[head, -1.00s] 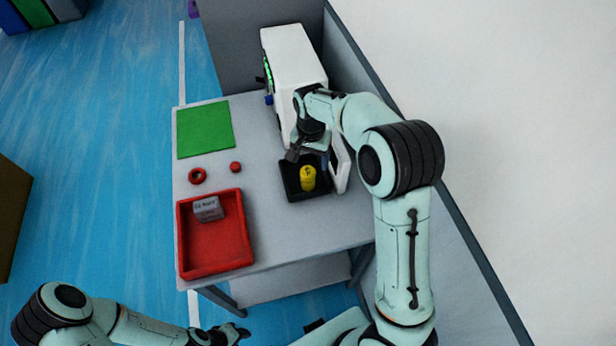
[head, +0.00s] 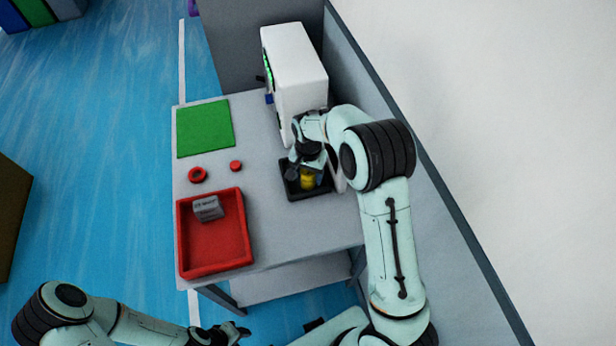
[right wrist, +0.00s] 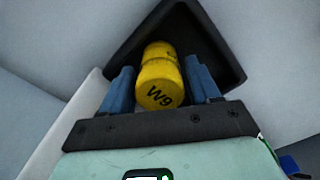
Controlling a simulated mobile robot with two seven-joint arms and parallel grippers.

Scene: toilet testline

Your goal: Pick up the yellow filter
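The yellow filter (head: 308,181) stands in a small black tray (head: 294,194) on the table. In the right wrist view the yellow filter (right wrist: 160,76) is a stepped cylinder marked "W9". My right gripper (head: 307,175) is over the tray, and its blue fingers (right wrist: 160,88) are open on either side of the filter. A gap shows between each finger and the filter. In the head view the gripper hides part of the filter. My left gripper (head: 226,334) is low at the bottom of the head view, off the table; its fingers are too small to read.
A white machine (head: 297,65) stands behind the tray, close to a grey partition. A red bin (head: 215,262) holding a grey box (head: 207,208) is at the front left. A green mat (head: 205,128), a red ring (head: 197,175) and a small red cap (head: 236,166) lie on the left side.

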